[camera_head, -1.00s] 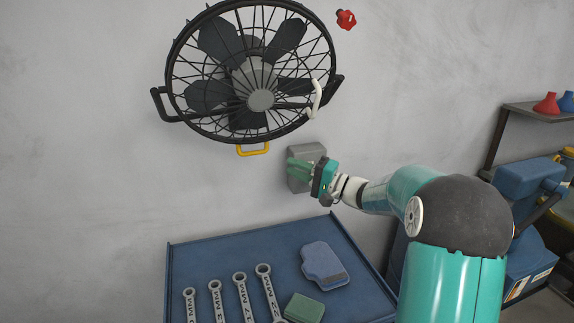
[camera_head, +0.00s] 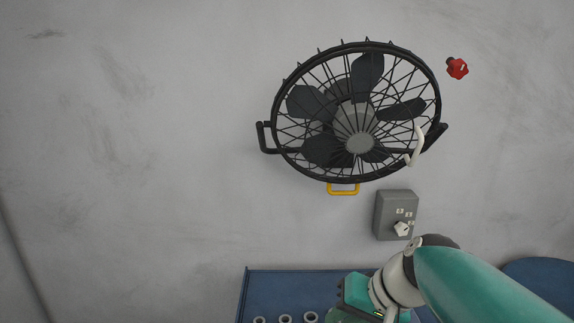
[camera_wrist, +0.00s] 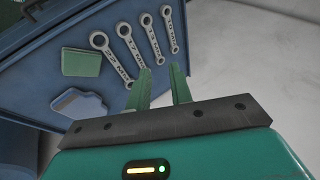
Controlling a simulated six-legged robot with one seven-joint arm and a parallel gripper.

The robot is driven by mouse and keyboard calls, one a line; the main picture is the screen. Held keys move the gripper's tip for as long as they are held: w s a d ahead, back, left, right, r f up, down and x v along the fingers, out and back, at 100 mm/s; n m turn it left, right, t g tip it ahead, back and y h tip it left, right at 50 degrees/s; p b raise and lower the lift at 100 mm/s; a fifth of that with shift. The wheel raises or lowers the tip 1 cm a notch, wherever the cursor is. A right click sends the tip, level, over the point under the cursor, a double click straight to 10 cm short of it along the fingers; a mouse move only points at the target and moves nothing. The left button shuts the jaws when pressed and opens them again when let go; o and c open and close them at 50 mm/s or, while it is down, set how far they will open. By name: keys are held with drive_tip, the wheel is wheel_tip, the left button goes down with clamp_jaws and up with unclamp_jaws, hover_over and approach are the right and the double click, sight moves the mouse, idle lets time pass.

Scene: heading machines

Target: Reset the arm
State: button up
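My teal arm reaches in from the lower right in the head view. My gripper shows in the wrist view (camera_wrist: 161,86), its two green fingers apart and nothing between them. It points over the blue bench top (camera_wrist: 40,90). In the head view the gripper body is at the bottom edge, below the switch box, and its fingertips are cut off or hidden. The grey switch box (camera_head: 390,215) is on the wall with a pale knob (camera_head: 402,229) and several small labels. My gripper is apart from it.
A black caged fan (camera_head: 358,143) with a yellow handle (camera_head: 343,189) hangs on the wall. A red valve knob (camera_head: 457,68) is right of it. Several wrenches (camera_wrist: 132,42), a green block (camera_wrist: 81,62) and a blue-grey object (camera_wrist: 80,103) lie on the bench. The wall at left is bare.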

drive_tip(key=s+d+t+h, duration=0.1)
drive_tip(key=s+d+h, duration=0.1)
drive_tip(key=s, duration=0.3)
drive_tip(key=s+d+f+n+t+h, duration=0.1)
drive_tip(key=s+d+h, duration=0.2)
drive_tip(key=s, duration=0.1)
drive_tip(key=shift+s+d+h, duration=0.3)
drive_tip(key=shift+s, duration=0.05)
drive_tip(key=shift+f, duration=0.1)
